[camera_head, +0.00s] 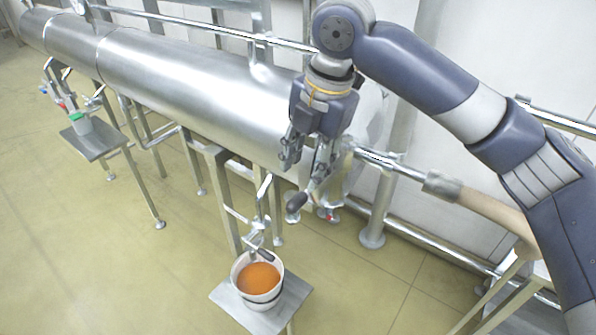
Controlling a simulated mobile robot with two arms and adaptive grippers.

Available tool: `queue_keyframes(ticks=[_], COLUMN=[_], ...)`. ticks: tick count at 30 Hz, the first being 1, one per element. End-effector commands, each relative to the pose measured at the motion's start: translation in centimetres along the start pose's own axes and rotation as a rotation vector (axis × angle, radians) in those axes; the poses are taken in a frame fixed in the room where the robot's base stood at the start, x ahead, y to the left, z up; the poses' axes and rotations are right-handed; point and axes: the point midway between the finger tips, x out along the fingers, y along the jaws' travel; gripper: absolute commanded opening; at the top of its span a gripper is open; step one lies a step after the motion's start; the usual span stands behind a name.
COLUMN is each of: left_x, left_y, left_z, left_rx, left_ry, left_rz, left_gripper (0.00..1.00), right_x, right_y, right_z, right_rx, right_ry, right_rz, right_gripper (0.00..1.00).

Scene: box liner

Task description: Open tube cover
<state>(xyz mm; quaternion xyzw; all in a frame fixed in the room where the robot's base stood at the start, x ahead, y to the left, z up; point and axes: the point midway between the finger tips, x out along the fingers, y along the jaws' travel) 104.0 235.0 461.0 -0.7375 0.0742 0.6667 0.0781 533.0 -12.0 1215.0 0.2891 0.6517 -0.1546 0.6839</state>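A large shiny steel tube (180,75) runs from the upper left to the middle of the view. Its right end, where the cover would be, is largely behind my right gripper and arm, so I cannot make out the cover's edge or state. My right gripper (306,168) points downward in front of this end. Its two fingers are apart, with nothing seen held between them. A lever with a dark grey grip (296,203) sits just below the fingertips; I cannot tell whether the gripper touches it. My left gripper is not in view.
A white bucket of orange liquid (259,281) stands on a small metal plate (291,302) below a tap. A container with a green lid (80,122) stands on another plate (100,142) at left. A beige hose (490,208) joins a steel pipe at right.

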Motion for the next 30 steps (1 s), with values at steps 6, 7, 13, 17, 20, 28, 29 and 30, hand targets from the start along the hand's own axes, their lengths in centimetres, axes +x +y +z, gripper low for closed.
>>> queue_keyframes(ticks=[6, 7, 13, 17, 20, 28, 29, 30], left_x=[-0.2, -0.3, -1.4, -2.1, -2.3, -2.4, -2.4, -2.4], left_y=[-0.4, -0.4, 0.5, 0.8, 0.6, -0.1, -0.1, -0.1], left_z=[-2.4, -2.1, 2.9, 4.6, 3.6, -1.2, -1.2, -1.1], left_rx=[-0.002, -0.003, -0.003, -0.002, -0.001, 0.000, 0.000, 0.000], left_ry=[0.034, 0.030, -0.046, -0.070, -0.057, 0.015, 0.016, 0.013], left_rz=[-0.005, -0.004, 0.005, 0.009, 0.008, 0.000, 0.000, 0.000], left_gripper=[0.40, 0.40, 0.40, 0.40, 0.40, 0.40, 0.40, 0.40], right_x=[0.2, 0.5, 4.2, 6.6, 8.1, 10.0, 10.1, 10.1], right_y=[-0.1, 0.0, -0.1, -0.1, -0.1, -0.1, -0.1, -0.1], right_z=[0.2, 0.2, 0.1, 0.2, 0.2, 0.2, 0.2, 0.2], right_rx=[-0.015, -0.014, -0.014, -0.014, -0.014, -0.014, -0.014, -0.014], right_ry=[-0.005, -0.004, -0.004, -0.004, -0.005, -0.006, -0.006, -0.006], right_rz=[-0.009, -0.009, -0.010, -0.009, -0.008, -0.005, -0.005, -0.005], right_gripper=[0.40, 0.40, 0.40, 0.40, 0.40, 0.40, 0.40, 0.40])
